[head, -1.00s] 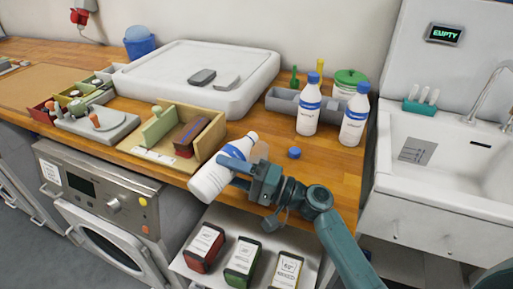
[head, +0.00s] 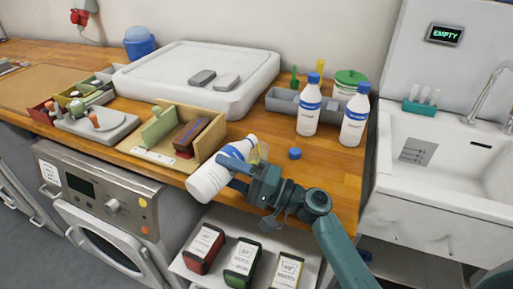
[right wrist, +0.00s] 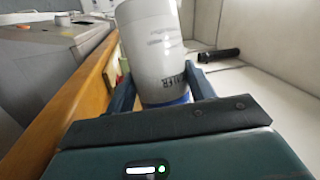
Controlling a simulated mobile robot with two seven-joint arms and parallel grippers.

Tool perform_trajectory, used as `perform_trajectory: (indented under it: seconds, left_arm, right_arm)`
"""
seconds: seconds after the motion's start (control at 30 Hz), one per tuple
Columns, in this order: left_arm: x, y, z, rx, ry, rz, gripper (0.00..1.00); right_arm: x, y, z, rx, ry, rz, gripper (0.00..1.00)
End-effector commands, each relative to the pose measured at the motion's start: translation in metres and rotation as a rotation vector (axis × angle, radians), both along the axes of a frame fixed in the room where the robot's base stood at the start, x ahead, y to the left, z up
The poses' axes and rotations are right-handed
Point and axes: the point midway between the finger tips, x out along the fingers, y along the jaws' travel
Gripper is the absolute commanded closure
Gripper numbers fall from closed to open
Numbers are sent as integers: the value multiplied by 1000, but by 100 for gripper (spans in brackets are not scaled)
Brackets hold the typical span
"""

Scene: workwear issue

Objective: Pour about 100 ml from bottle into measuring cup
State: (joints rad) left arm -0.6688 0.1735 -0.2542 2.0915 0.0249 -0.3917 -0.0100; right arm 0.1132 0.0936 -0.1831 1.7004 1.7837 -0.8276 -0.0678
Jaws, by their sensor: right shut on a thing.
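My right gripper (head: 237,172) is shut on a white bottle (head: 209,181) with a blue band, above the front edge of the wooden counter. The bottle is strongly tilted, its base toward the lower left and its neck toward the upper right. The bottle also fills the middle of the right wrist view (right wrist: 155,50), between the fingers. A small see-through, yellowish vessel (head: 263,151), perhaps the measuring cup, shows just beyond the neck, partly hidden by the gripper. I cannot see any liquid stream or level. A loose blue cap (head: 295,153) lies on the counter. My left gripper is out of view.
Two capped white bottles (head: 309,108) (head: 354,119) stand by a grey bin (head: 285,103). A wooden box (head: 213,139) is left of the held bottle. A white tray (head: 150,75) lies behind, and a sink (head: 440,145) is at the right. Boxed packs (head: 241,257) sit below.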

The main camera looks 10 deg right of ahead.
Motion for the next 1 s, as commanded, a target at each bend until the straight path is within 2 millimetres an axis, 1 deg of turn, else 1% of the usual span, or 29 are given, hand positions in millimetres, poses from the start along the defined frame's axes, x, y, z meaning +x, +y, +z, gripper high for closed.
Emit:
perform_trajectory:
  seconds: [0.37, 1.0]
  left_arm:
    - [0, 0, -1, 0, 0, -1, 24]
    - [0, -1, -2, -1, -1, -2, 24]
  right_arm:
    - [-4, 5, 1, 11, 6, 1, 79]
    - [-4, 6, 1, 28, 22, -1, 79]
